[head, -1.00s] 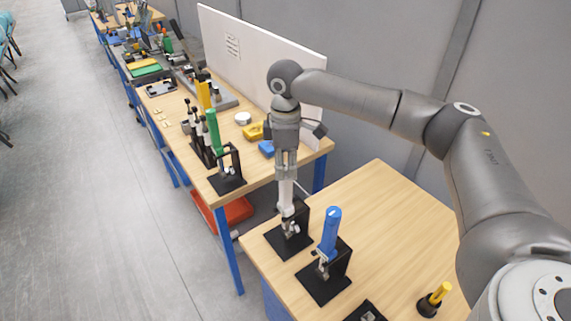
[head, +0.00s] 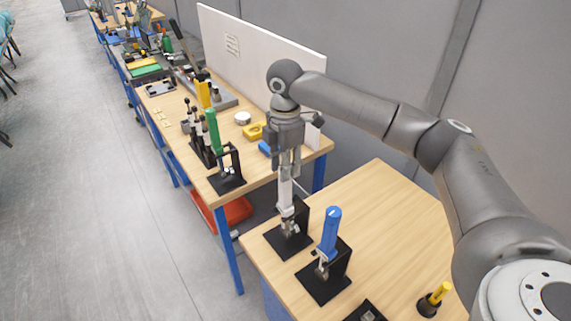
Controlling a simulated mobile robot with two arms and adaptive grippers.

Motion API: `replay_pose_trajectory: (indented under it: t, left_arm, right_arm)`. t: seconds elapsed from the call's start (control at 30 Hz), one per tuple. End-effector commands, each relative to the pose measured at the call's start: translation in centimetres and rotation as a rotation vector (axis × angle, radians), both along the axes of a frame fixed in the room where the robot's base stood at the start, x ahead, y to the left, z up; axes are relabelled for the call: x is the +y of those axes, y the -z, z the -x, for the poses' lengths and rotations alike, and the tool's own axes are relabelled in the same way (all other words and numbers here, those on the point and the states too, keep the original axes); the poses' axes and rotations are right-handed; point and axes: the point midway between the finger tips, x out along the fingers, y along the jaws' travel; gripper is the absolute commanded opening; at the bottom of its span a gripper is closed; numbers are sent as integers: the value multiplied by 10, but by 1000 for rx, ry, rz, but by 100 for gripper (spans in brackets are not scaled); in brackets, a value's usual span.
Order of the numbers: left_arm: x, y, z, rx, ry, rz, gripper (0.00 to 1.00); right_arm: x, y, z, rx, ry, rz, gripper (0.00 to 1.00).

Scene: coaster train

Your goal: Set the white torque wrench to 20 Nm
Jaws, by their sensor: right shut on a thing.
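The white torque wrench (head: 285,192) stands upright in a black holder (head: 301,226) near the back left corner of the near table. My right gripper (head: 287,168) is above it, pointing down, shut on the top of the white handle. The scale on the wrench is too small to read. My left gripper is not in view.
A blue torque wrench (head: 330,234) stands in its own black holder close in front. A yellow-handled tool (head: 434,299) stands at the near edge. A green-handled tool (head: 212,131) stands on the table behind. The near table's right part (head: 400,220) is clear.

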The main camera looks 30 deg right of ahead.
Motion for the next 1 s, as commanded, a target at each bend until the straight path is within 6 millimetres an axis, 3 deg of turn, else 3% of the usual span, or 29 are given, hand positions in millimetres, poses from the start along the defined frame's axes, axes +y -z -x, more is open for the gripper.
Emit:
replay_pose_trajectory:
  t: [0.5,1.0]
  left_arm:
    - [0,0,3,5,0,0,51]
    - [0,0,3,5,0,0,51]
  right_arm:
    - [1,-2,0,-4,-471,-2,5]
    - [0,-2,0,-5,-501,-1,5]
